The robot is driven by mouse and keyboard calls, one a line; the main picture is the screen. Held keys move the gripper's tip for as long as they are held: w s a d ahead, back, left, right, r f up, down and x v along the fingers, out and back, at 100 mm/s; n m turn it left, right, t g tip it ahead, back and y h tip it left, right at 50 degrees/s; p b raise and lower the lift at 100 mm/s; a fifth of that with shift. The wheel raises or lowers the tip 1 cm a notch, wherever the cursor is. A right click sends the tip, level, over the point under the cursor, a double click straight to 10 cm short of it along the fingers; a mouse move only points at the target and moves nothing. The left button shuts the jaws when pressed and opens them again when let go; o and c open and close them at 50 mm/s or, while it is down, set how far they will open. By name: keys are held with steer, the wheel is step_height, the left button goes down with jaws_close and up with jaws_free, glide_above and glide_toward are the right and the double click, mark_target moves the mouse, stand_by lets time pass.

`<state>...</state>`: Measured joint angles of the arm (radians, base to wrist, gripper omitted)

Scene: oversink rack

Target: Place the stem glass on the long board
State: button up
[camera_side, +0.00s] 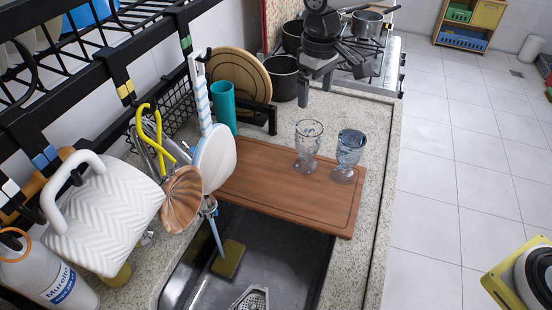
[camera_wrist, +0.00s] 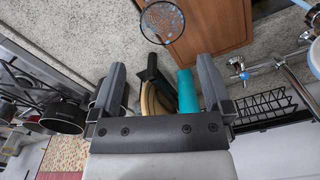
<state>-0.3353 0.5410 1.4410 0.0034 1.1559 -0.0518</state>
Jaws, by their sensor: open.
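The long board (camera_side: 265,185) is a brown wooden slab lying across the counter and sink edge; it also shows in the wrist view (camera_wrist: 220,22). Two stemmed glasses stand upright near its far edge in the side view: a clear glass (camera_side: 308,143) and a bluish glass (camera_side: 349,152) to its right. I cannot tell which one the task means. One glass (camera_wrist: 162,20) shows at the top of the wrist view, beside the board; I cannot tell which. My gripper (camera_side: 315,88) is open and empty, above and beyond the glasses. Its fingers (camera_wrist: 161,68) point toward the glass.
A teal cup (camera_side: 223,105) and round wooden boards (camera_side: 240,75) stand left of my gripper. Pots (camera_side: 284,75) sit by the stove behind. The sink (camera_side: 265,255) is in front of the board. A rack with hanging utensils and a white jug (camera_side: 105,215) fills the left.

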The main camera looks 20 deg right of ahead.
steer(key=s+d+f+m+t, duration=0.1)
steer(key=s+d+f, duration=0.3)
steer(key=s+d, duration=0.4)
steer(key=s+d+f+m+t, duration=0.1)
steer(key=s+d+f+m, duration=0.2)
steer(key=s+d, duration=0.6)
steer(key=s+f, duration=0.2)
steer(key=s, duration=0.1)
steer(key=shift+s+f+t, duration=0.25)
steer(key=shift+f+t, duration=0.05)
